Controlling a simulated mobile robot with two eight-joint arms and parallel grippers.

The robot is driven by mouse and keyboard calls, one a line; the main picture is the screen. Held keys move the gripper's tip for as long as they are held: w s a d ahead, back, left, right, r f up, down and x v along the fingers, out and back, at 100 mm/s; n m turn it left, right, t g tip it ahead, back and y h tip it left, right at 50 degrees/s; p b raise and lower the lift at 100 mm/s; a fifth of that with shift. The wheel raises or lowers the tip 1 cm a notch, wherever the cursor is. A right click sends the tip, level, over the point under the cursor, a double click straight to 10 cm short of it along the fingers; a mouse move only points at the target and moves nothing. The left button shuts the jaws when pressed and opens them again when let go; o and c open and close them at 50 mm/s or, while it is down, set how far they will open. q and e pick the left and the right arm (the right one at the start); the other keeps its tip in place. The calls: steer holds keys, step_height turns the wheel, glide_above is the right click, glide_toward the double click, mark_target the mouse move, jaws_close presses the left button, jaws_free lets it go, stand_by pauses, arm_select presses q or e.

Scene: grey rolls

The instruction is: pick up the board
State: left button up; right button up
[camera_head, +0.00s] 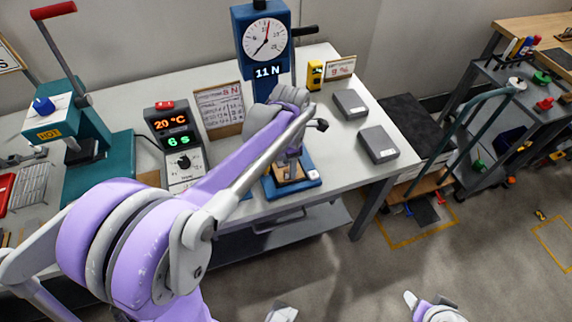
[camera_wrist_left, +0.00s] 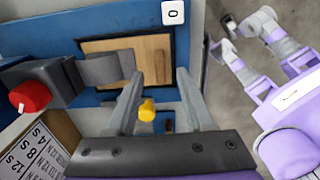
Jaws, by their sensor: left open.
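The board (camera_wrist_left: 150,52) is a flat, light-brown wooden piece in a dark-edged recess on the blue base of the press. It also shows in the head view (camera_head: 285,181), partly hidden by my left arm. My left gripper (camera_wrist_left: 160,75) is open over the board's near edge, its two fingers apart with nothing between the tips. Whether the fingers touch the board cannot be told. A grey press head (camera_wrist_left: 105,68) covers the board's left part in the wrist view. Part of my right arm (camera_head: 435,310) shows at the bottom of the head view, its jaws unclear.
The blue press (camera_head: 262,40) with a dial stands behind the board. A timer box (camera_head: 175,140), a paper sign (camera_head: 219,108) and a teal hot press (camera_head: 85,150) are to its left. Two grey boxes (camera_head: 378,144) lie on the right of the white table (camera_head: 345,170).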

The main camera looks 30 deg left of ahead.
arm_select(q)
steer(key=shift+f, duration=1.45)
jaws_close()
